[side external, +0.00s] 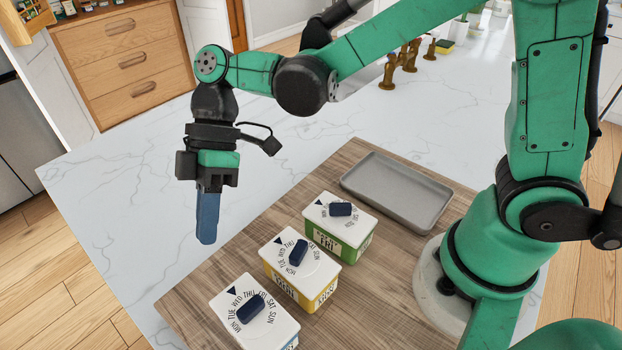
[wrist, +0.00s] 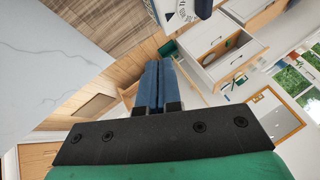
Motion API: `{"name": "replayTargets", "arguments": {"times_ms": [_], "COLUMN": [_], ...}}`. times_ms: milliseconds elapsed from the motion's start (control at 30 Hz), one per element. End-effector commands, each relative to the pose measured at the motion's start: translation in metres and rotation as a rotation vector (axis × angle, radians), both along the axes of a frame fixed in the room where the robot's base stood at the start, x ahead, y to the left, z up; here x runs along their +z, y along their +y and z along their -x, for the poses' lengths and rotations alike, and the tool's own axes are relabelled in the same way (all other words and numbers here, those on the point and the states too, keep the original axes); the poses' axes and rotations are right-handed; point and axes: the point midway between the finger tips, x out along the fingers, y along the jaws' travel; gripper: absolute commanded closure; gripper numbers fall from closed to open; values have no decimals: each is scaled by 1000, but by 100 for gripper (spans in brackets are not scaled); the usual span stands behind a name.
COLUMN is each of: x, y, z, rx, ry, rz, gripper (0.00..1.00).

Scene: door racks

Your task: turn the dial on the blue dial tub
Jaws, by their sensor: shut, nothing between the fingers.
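The blue dial tub (side external: 240,290) stands at the front of the wooden board, with a white lid and a blue side just showing at the lower right. Its lid carries a ring of day names, a dark pointer mark and a dark blue dial (side external: 250,309). My gripper (side external: 206,241) points down with its blue fingers shut and empty, up and to the left of the tubs and apart from them. The wrist view shows the closed fingers (wrist: 158,66). A white lid (wrist: 178,14) with a dark dial is cut off at the top there; which tub it is, I cannot tell.
A yellow dial tub (side external: 300,268) and a green dial tub (side external: 340,225) stand in a row behind the blue one. A grey tray (side external: 396,188) lies at the back of the board (side external: 190,305). The white marble counter (side external: 110,180) is clear on the left.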

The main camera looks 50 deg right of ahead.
Motion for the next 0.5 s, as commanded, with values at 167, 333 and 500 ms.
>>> {"name": "replayTargets", "arguments": {"times_ms": [167,333,500], "x": [27,42,44], "y": [-14,-21,-34], "z": [-15,-24,-28], "rx": [-3,-2,167], "ry": [1,0,-4], "rz": [0,0,8], "gripper": [100,100,100]}}
